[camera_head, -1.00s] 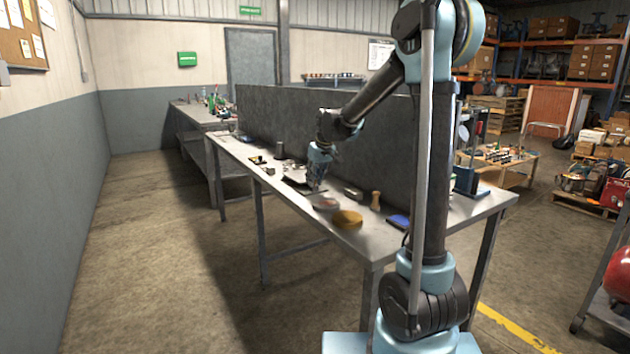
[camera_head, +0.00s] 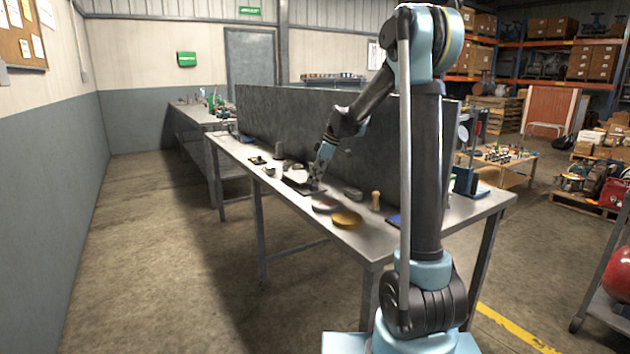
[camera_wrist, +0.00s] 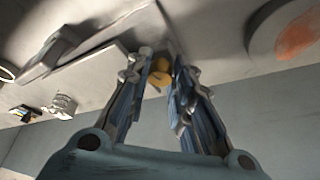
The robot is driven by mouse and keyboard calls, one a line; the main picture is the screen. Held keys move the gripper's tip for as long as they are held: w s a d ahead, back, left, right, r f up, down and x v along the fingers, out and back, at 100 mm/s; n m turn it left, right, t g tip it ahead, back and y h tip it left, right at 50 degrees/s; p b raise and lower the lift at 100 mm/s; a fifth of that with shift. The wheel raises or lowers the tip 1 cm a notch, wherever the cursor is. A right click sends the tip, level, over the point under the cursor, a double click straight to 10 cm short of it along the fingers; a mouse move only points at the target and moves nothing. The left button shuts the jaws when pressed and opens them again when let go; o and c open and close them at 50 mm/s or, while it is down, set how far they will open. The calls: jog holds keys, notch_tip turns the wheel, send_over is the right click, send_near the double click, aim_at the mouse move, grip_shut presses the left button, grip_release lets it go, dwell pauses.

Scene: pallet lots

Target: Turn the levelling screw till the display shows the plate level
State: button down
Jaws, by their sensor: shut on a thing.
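My gripper (camera_wrist: 160,68) has its two fingers closed around a small yellow, brass-coloured knob (camera_wrist: 159,77), which I take to be the levelling screw. In the head view my gripper (camera_head: 317,186) leans down to the bench beside a flat dark plate (camera_head: 298,186). In the wrist view a flat grey plate (camera_wrist: 95,62) lies to the left of the fingers. The fingers hide part of the screw. I cannot make out a display or its reading in either view.
On the steel bench (camera_head: 285,218), a yellow round dish (camera_head: 347,219), a reddish-topped disc (camera_head: 325,205), a wooden peg (camera_head: 375,200) and a grey block (camera_head: 353,193) stand near the gripper. A grey partition (camera_head: 300,130) runs behind. Floor to the left is clear.

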jog(key=n, duration=0.1)
jog(key=n+g, duration=0.1)
jog(key=n, duration=0.3)
jog(key=shift+w+d+g, duration=0.1)
jog(key=shift+w+g, duration=0.15)
jog(key=shift+g, duration=0.15)
dwell(0.3)
jog(key=c, duration=1.4)
grip_release()
